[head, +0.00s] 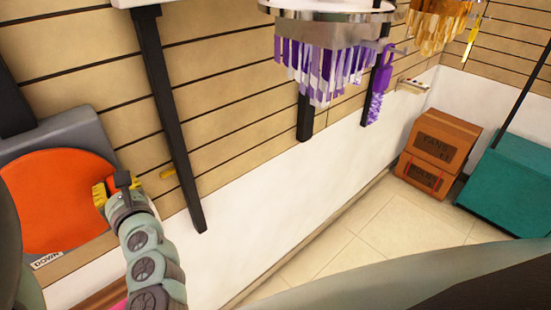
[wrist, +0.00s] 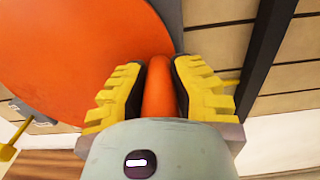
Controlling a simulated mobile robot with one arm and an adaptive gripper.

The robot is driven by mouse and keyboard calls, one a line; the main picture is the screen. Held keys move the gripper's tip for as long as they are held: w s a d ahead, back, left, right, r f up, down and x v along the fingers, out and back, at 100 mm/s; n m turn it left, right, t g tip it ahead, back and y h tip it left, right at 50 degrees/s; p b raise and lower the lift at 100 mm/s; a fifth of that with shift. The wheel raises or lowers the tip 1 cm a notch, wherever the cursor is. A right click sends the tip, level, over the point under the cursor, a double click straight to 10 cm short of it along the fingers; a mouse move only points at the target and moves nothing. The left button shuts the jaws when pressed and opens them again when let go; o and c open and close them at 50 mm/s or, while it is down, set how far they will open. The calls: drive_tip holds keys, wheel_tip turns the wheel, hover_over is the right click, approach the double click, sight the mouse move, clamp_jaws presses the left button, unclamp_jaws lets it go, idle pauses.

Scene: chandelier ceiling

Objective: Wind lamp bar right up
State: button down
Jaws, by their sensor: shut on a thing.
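A large orange disc (head: 55,195) stands in front of a grey housing (head: 85,125) at the left of the head view. The disc also fills the upper left of the wrist view (wrist: 75,45). My gripper (wrist: 159,66) is shut around an orange handle (wrist: 157,98), with a yellow-ribbed finger on each side. A lamp with purple and white fringe (head: 320,62) hangs at the top centre. A gold-fringed lamp (head: 435,28) hangs to its right.
A "DOWN" label (head: 47,261) sits below the disc. A dark vertical post (head: 172,120) stands right of my gripper. Two stacked boxes (head: 438,150) and a teal box (head: 510,185) stand at the right. The tiled floor (head: 360,240) between is clear.

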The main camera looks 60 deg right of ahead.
wheel_tip(320, 180, down, 6)
drive_tip(key=a+m+p, duration=0.1)
drive_tip(key=m+p, duration=0.1)
drive_tip(key=m, duration=0.5)
drive_tip(key=shift+w+a+f+m, duration=0.15)
drive_tip(key=shift+a+f+m, duration=0.05)
drive_tip(key=shift+a+m, duration=0.1)
drive_tip(key=shift+f, duration=0.15)
drive_tip(key=c, duration=0.8)
unclamp_jaws()
drive_tip(key=shift+w, duration=0.1)
drive_tip(key=shift+o, duration=0.2)
drive_tip(key=shift+r, duration=0.2)
drive_tip(key=v, duration=1.2)
drive_tip(key=shift+d+f, duration=0.1)
drive_tip(key=shift+f, duration=0.05)
